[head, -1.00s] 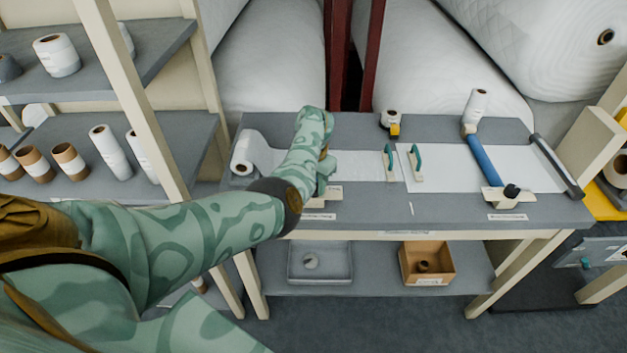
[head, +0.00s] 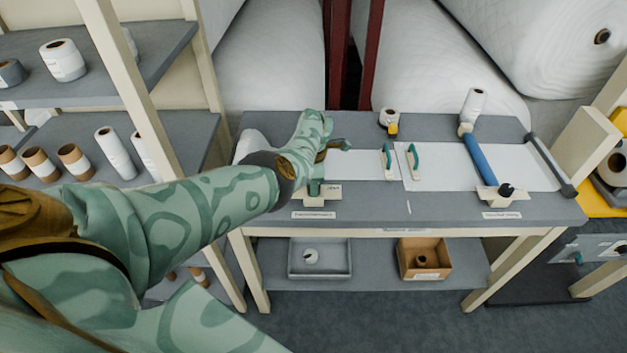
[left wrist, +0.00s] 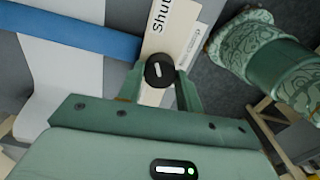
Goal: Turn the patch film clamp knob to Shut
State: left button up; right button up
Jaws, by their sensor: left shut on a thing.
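My left gripper (head: 317,188) reaches down at the left end of the grey workbench, over a pale label plate (head: 333,190). In the left wrist view its two green fingers (left wrist: 166,88) are shut on a round black knob (left wrist: 159,70), one on each side. The knob has a short white mark, tilted slightly in the picture. A blue bar (left wrist: 75,30) runs off to the left of the knob. In the head view my arm hides the knob. My right gripper is not in view.
A second blue bar (head: 481,159) with a black knob (head: 506,190) lies at the right of the bench over white film. A shelf with rolls (head: 115,152) stands left.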

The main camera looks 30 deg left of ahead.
pick_arm(q)
jog(key=shift+w+r+m, duration=0.1)
jog(key=shift+m, duration=0.8)
jog(key=o, duration=1)
notch_tip(320, 180, up, 8)
jog(key=p, duration=0.6)
notch_tip(320, 180, up, 8)
jog(key=p, duration=0.3)
jog(key=shift+r, duration=0.1)
